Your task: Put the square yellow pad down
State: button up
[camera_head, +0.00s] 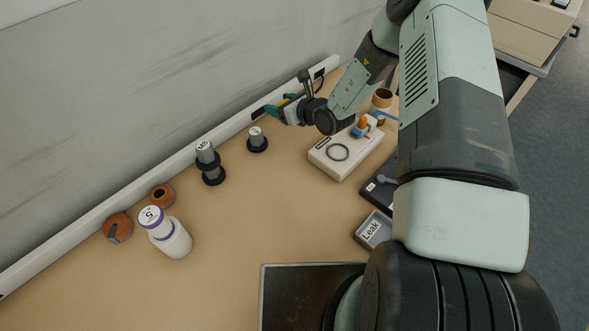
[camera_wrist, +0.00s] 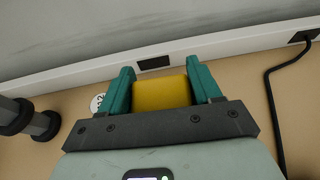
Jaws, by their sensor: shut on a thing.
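The square yellow pad (camera_wrist: 160,93) is between the two green fingers of my gripper (camera_wrist: 162,88) in the wrist view. Both fingers press on its sides. In the head view my gripper (camera_head: 279,108) is near the back wall, above the far part of the table, and only a thin sliver of yellow shows there. I cannot tell how high the pad is above the table.
A pale box with a black ring (camera_head: 325,160) stands right of my gripper. A white bottle (camera_head: 172,238) and brown rolls (camera_head: 118,228) are farther left. A tray labelled Leak (camera_head: 374,230) lies near the front. The middle table is clear.

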aim_at(290, 179)
jog(key=shift+y, duration=0.3)
jog(key=s, duration=0.5)
jog(key=s+d+r, duration=0.1)
jog(key=s, duration=0.5)
jog(key=s+d+r, duration=0.1)
jog(key=s, duration=0.5)
jog(key=shift+s+r, duration=0.15)
jog(key=shift+s, duration=0.1)
jog(key=f, duration=0.9)
jog(key=shift+s+d+f, duration=0.1)
jog(key=shift+s+f, duration=0.25)
jog(key=shift+f, duration=0.05)
jog(key=shift+f, duration=0.1)
jog(key=o, duration=1.1)
jog(key=shift+c, duration=0.2)
jog(key=v, duration=1.2)
jog(key=shift+w+r, duration=0.1)
jog(key=shift+r, duration=0.25)
